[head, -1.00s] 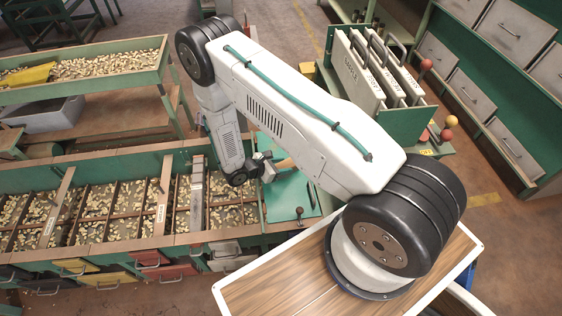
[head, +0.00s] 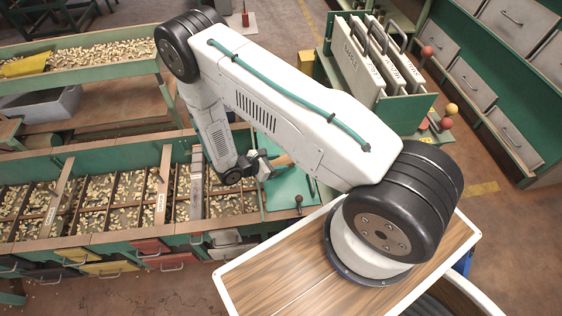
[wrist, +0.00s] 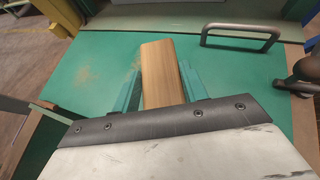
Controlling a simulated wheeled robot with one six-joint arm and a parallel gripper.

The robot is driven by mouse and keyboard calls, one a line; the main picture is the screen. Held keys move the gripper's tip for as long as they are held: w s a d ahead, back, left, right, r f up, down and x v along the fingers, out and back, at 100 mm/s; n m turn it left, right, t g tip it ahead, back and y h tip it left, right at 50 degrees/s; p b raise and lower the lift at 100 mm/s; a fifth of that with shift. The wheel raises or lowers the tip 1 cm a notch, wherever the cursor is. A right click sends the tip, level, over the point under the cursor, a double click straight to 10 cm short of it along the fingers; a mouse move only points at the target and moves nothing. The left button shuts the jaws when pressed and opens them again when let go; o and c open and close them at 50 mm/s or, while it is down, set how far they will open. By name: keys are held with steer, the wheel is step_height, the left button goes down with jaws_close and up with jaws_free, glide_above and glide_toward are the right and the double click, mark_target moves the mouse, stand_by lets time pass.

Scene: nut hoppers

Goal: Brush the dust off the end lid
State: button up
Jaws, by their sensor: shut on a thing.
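The end lid (head: 280,197) is a flat green panel at the right end of the long hopper. In the wrist view the lid (wrist: 100,110) fills most of the picture, with faint tan dust patches (wrist: 87,74) left of the fingers. My gripper (head: 268,166) is over the lid, its teal fingers (wrist: 162,78) shut on a wooden block, seemingly the brush handle (wrist: 164,75). The brush (head: 282,160) shows partly in the head view. Its bristles are hidden, and I cannot tell whether they touch the lid.
A grey bar handle (wrist: 240,32) stands at the lid's far side in the wrist view, with a dark knobbed lever (wrist: 304,72) at right. The hopper's nut-filled bays (head: 125,195) lie left of the lid. A rack of white panels (head: 365,65) stands behind my arm.

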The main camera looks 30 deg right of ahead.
steer(key=shift+w+d+r, duration=0.1)
steer(key=shift+w+d, duration=0.35)
steer(key=shift+w, duration=0.65)
steer(key=shift+w+d+f, duration=0.1)
steer(key=shift+w+d, duration=0.3)
steer(key=shift+w, duration=0.65)
steer(key=shift+w+d+r, duration=0.1)
steer(key=shift+w+d, duration=0.35)
steer(key=shift+w, duration=0.65)
steer(key=shift+w+d+f, duration=0.1)
steer(key=shift+w+d, duration=0.75)
steer(key=shift+w, duration=1.25)
steer(key=shift+w+d+f, duration=0.1)
steer(key=shift+w+d, duration=0.8)
steer(key=shift+w, duration=1.2)
steer(key=shift+w+d, duration=0.85)
steer(key=shift+w, duration=1.25)
step_height(320, 180, up, 6)
steer(key=shift+r, duration=0.1)
step_height(320, 180, up, 3)
steer(key=shift+f, duration=0.1)
steer(key=shift+a, duration=0.1)
